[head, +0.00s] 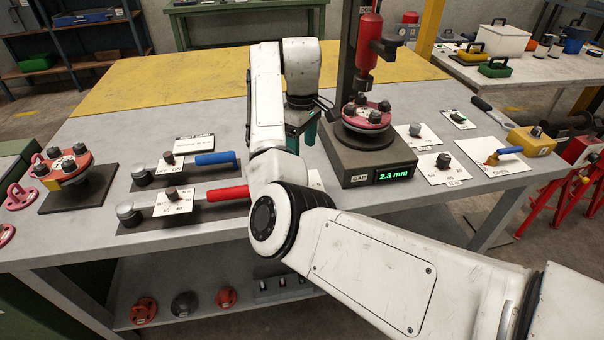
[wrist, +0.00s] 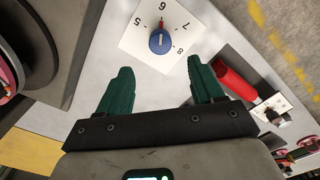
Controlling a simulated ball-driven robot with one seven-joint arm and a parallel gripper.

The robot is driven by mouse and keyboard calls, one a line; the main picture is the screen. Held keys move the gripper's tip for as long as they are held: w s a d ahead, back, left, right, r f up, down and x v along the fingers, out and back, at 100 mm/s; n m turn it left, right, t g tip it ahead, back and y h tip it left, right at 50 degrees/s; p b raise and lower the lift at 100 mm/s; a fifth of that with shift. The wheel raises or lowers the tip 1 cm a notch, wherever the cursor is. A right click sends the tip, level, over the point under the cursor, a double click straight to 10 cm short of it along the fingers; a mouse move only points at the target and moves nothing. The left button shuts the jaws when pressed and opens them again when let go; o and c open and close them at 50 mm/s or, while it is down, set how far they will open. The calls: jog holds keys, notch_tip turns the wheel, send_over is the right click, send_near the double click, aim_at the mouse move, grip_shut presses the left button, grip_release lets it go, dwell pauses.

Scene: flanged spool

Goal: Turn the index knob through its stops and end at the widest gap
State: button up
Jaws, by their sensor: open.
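The index knob (wrist: 162,43) is a round blue knob on a white card (wrist: 135,44) in the wrist view. The card shows 5, 6, 7 and 8, and a red pointer lies toward the 6. The knob is beyond my gripper (wrist: 163,82), whose two green fingers are open and empty, apart from the knob. In the head view my gripper (head: 301,130) hangs over the bench, left of the gap fixture. My arm hides the knob there. The gap display (head: 394,174) reads 2.3 mm on the fixture's dark base (head: 350,160).
Other knob cards (head: 440,176) stand to the right. The yellow mat (head: 170,85) behind is clear.

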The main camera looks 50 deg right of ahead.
notch_tip(320, 180, down, 10)
jog(key=shift+r, duration=0.1)
jog(key=shift+c, duration=0.3)
jog(key=c, duration=1)
jog(key=shift+r+p, duration=0.1)
jog(key=shift+p, duration=0.2)
jog(key=shift+m, duration=0.3)
jog(key=shift+r+m+p, duration=0.1)
jog(key=shift+m+p, duration=0.9)
jog(key=m+p, duration=0.1)
jog(key=m, duration=0.1)
jog(key=shift+a+m, duration=0.1)
jog(key=shift+m, duration=0.2)
jog(key=m+p, duration=0.2)
jog(key=m, duration=0.4)
jog(key=shift+m, duration=0.4)
